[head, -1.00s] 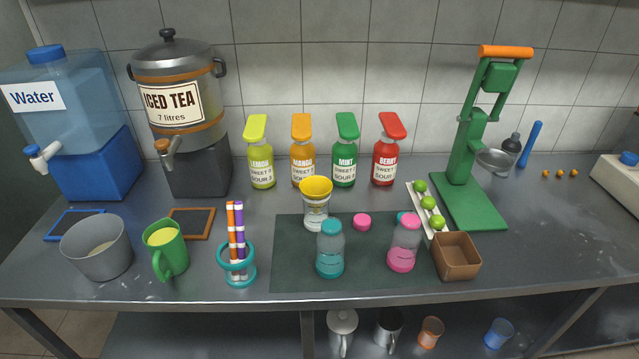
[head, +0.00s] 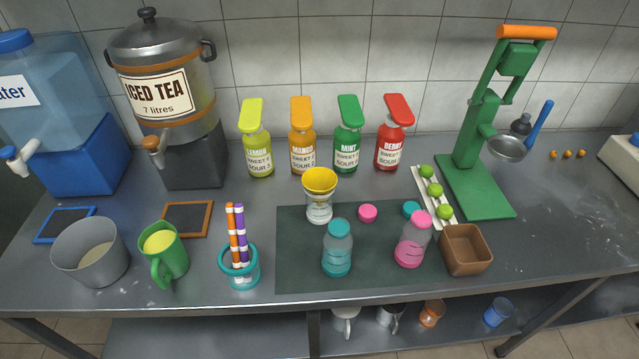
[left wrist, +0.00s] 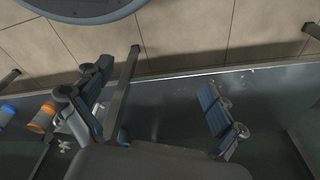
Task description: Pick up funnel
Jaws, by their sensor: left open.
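The yellow funnel (head: 319,181) sits on top of a clear container (head: 319,210) at the back edge of the dark mat, in the middle of the counter. My left gripper (left wrist: 165,112) shows only in the left wrist view, with its two fingers wide apart and nothing between them. The funnel is not in that wrist view, and neither gripper is in the head view, so their distance from it cannot be told. My right gripper is not seen.
On the dark mat (head: 300,262) stand a teal-capped bottle (head: 337,248) and a pink-capped bottle (head: 412,240). Several syrup bottles stand behind the funnel. A cup (head: 241,268) with orange and purple sticks is to its left. A brown box (head: 466,250) and the green press (head: 480,190) are to the right.

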